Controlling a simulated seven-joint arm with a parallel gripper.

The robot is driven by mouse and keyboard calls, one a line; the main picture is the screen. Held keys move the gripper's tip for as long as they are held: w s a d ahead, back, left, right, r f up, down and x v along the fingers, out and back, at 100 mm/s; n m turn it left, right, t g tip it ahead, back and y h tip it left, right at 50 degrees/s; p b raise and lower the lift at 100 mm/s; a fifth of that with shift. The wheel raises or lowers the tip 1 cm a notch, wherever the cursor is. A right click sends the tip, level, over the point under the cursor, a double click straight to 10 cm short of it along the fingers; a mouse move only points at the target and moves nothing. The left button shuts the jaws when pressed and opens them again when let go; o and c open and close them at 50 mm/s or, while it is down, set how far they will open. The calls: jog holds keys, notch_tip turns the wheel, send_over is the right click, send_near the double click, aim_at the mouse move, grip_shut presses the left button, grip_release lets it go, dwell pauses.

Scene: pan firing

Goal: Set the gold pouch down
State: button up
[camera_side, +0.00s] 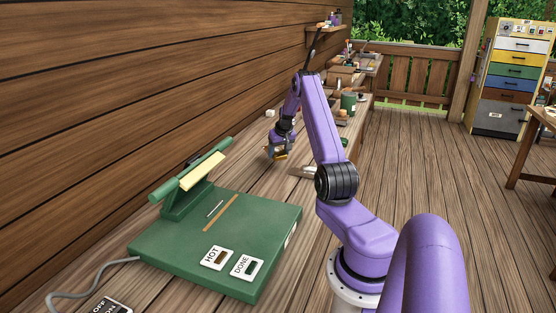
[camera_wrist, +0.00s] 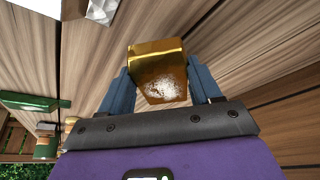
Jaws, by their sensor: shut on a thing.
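The gold pouch (camera_wrist: 157,57) is a shiny gold block-like packet with a pale speckled patch on its near face. My gripper (camera_wrist: 160,88) is shut on it, with one blue finger at each side. In the side view, the gold pouch (camera_side: 281,156) shows as a small gold bit at the tip of my gripper (camera_side: 277,150), over the wooden bench beyond the green device. The gap between the pouch and the bench, if any, is too small to tell.
The green device (camera_side: 175,247) with HOT and DONE labels stands at the front left, its raised arm (camera_side: 190,172) at the back. A white-tipped object (camera_side: 303,171) lies right of my gripper. A green canister (camera_side: 348,103) stands further back. A crumpled white piece (camera_wrist: 102,10) lies at the top left.

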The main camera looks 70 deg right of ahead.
aim_at(278, 166)
jog(key=shift+w+d+f, duration=0.2)
jog(key=shift+d+f, duration=0.1)
jog(key=shift+f, duration=0.05)
jog(key=x, duration=0.3)
jog(key=shift+s+a, duration=0.1)
jog(key=shift+s, duration=0.05)
jog(key=shift+f, duration=0.45)
jog(key=shift+f, duration=0.1)
jog(key=o, duration=1.2)
jog(key=v, duration=1.6)
jog(key=shift+s+a+r, duration=0.15)
jog(key=shift+a+r, duration=0.05)
jog(key=shift+r, duration=0.1)
jog(key=shift+o, duration=0.3)
jog(key=shift+s+a+r, duration=0.1)
jog(key=shift+r, duration=0.1)
